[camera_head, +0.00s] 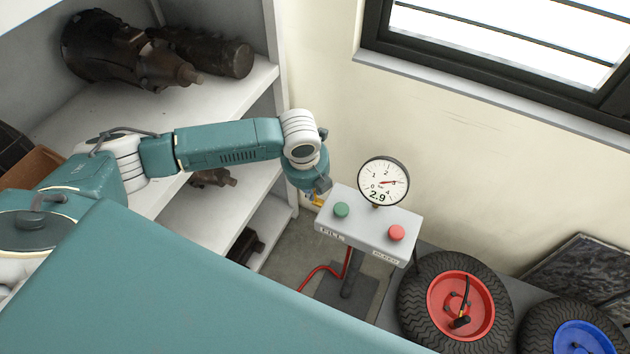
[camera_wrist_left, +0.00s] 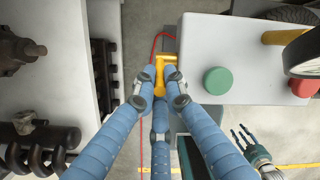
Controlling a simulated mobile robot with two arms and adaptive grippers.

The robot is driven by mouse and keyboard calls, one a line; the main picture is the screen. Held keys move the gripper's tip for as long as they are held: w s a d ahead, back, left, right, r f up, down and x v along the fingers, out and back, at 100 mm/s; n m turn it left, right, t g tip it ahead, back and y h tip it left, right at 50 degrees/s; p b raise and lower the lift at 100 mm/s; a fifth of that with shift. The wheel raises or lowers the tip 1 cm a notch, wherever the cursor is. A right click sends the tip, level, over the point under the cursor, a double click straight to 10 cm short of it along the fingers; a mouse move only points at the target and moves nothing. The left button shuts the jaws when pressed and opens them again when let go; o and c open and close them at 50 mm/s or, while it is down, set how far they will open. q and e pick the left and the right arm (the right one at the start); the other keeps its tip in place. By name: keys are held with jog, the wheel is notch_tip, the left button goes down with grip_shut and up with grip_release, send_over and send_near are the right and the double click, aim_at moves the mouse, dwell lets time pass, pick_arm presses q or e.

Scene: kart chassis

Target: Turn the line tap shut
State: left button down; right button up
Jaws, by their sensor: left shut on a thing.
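The line tap is yellow and sits beside the left edge of the grey inflator box (camera_head: 368,228). In the left wrist view the yellow tap (camera_wrist_left: 168,60) is partly covered by fingers. My left gripper (camera_wrist_left: 160,88) is shut on the tap, its blue fingers closing around the yellow part. In the head view my left gripper (camera_head: 320,187) is at the box's left side, and only a little yellow shows below it. A red hose runs close by the tap. In the left wrist view my right gripper (camera_wrist_left: 243,137) is at the lower right, fingers spread and empty.
A gauge (camera_head: 383,182) on the box reads 2.9. The box has a green button (camera_head: 341,209) and a red button (camera_head: 396,232). Tyres with a red rim (camera_head: 460,305) and a blue rim (camera_head: 583,339) lie right. A shelf (camera_head: 200,105) with metal parts stands left.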

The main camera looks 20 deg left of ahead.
pick_arm(q)
jog(key=shift+s+f+t, duration=0.35)
jog(key=shift+s+t, duration=0.5)
jog(key=shift+t, duration=0.3)
jog(key=shift+s+f+t, duration=0.35)
jog(key=shift+s+t, duration=0.45)
jog(key=shift+t, duration=0.35)
jog(key=c, duration=1.8)
grip_release()
jog(key=v, duration=1.2)
jog(key=shift+s+a, duration=0.1)
jog(key=shift+a, duration=0.1)
